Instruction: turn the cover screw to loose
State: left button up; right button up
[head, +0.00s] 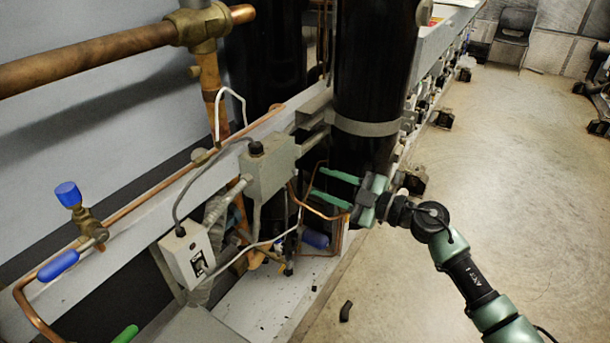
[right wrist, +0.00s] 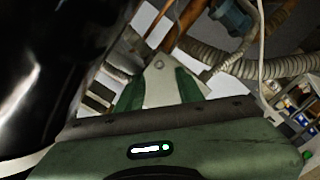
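A grey box (head: 268,172) with a black knob on top is mounted on the rack rail, left of the black cylinder. My right gripper (head: 316,182) is to the right of this box, its two green fingers apart and pointing left at it, with a visible gap. In the right wrist view, the open fingers (right wrist: 160,80) have a pale grey plate between and beyond them. A small round spot (right wrist: 158,64) on the plate may be the cover screw, but it is too small to be sure. No screw is clear in the head view. My left gripper does not show.
A tall black cylinder (head: 372,70) stands close behind my right gripper. Copper pipes and cables run around the box. A white switch box (head: 190,255) and blue-handled valves (head: 58,265) are at the left. The floor (head: 520,180) at the right is mostly clear.

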aim_at(297, 173)
jog(key=x, duration=0.6)
grip_shut()
